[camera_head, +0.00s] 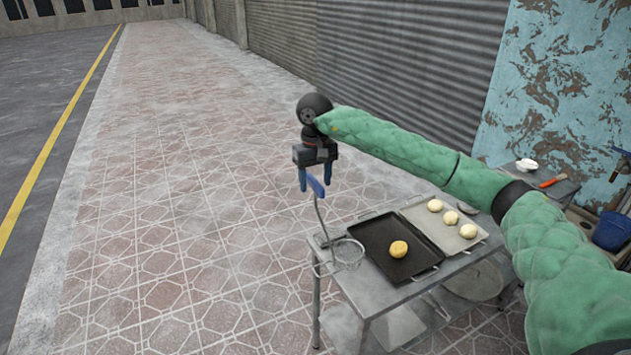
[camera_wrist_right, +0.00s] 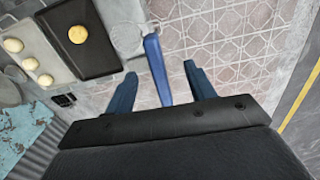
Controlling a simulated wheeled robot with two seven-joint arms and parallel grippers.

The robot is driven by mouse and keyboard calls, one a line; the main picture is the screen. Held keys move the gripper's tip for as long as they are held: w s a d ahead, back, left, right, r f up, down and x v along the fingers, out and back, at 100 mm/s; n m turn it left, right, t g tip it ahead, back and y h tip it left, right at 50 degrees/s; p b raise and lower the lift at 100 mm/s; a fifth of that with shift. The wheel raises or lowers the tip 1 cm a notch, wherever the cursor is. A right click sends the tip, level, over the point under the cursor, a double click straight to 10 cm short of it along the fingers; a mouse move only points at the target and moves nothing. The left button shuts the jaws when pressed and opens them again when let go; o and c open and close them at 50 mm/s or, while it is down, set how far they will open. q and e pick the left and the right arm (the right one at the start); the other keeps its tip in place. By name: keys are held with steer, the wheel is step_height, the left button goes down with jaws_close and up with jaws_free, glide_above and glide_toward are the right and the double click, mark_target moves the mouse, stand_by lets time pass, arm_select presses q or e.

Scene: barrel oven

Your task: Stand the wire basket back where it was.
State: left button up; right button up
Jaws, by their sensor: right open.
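The wire basket (camera_head: 347,256) is a small round wire bowl at the left end of the metal table (camera_head: 372,302). Its long wire stem rises to a blue handle (camera_head: 316,186), which stands up near my right gripper (camera_head: 315,178). In the right wrist view the blue handle (camera_wrist_right: 157,68) lies between the two spread fingers, with gaps on both sides. My right gripper is open and holds nothing. My left gripper is not in view.
A black tray (camera_head: 372,237) with one golden bun (camera_head: 398,249) lies beside the basket. A lighter tray (camera_head: 425,217) with several pale buns is behind it. A side table with a white bowl (camera_head: 526,165) stands right. Open tiled floor lies left.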

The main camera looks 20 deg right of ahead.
steer(key=shift+r, duration=1.9)
steer(key=shift+w+r+p, duration=0.1)
steer(key=shift+r+p, duration=0.35)
steer(key=shift+r, duration=1.8)
